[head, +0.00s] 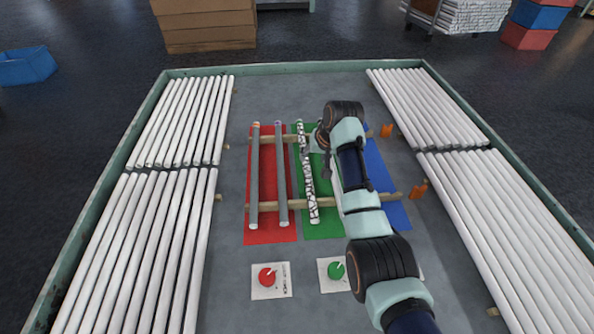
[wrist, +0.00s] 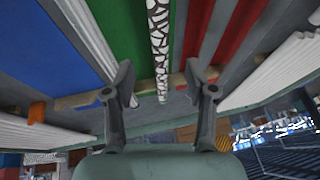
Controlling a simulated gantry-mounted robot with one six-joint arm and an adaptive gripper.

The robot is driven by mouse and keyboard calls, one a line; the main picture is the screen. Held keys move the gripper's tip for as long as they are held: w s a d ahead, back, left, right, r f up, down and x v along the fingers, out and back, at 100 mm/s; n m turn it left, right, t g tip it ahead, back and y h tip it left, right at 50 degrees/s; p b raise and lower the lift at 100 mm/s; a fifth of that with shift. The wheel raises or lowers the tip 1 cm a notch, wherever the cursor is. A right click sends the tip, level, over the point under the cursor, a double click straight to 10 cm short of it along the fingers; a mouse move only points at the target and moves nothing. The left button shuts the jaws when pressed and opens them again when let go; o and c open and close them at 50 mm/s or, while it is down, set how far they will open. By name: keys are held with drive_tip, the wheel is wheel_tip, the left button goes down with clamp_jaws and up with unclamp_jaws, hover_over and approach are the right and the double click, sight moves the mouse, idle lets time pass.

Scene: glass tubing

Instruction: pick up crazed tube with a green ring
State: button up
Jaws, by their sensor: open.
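The crazed tube (head: 309,185), white with black crackle lines, lies lengthwise over the green mat (head: 325,226), across two wooden rails. No green ring can be made out on it; my gripper hides part of its far half in the head view. My gripper (head: 320,145) is over the far half of this tube. In the wrist view my gripper (wrist: 159,68) is open, with fingers apart and the crazed tube (wrist: 158,35) appearing between them. I see no contact, and the gap in depth cannot be told.
Two grey tubes (head: 254,180) (head: 281,180) lie over the red mat (head: 270,236) to the left. The blue mat (head: 397,212) is on the right, partly behind my arm. Orange clips (head: 417,190) stand by the rails. Stacks of white tubes (head: 150,240) (head: 500,210) line both sides.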

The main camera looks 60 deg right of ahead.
sight(307, 166)
drive_tip(key=b+x, duration=0.4)
drive_tip(key=x, duration=0.3)
drive_tip(key=shift+s+a+b, duration=0.15)
drive_tip(key=shift+b, duration=0.2)
drive_tip(key=shift+f, duration=0.3)
drive_tip(key=shift+r, duration=0.1)
drive_tip(key=shift+c, duration=0.2)
clamp_jaws()
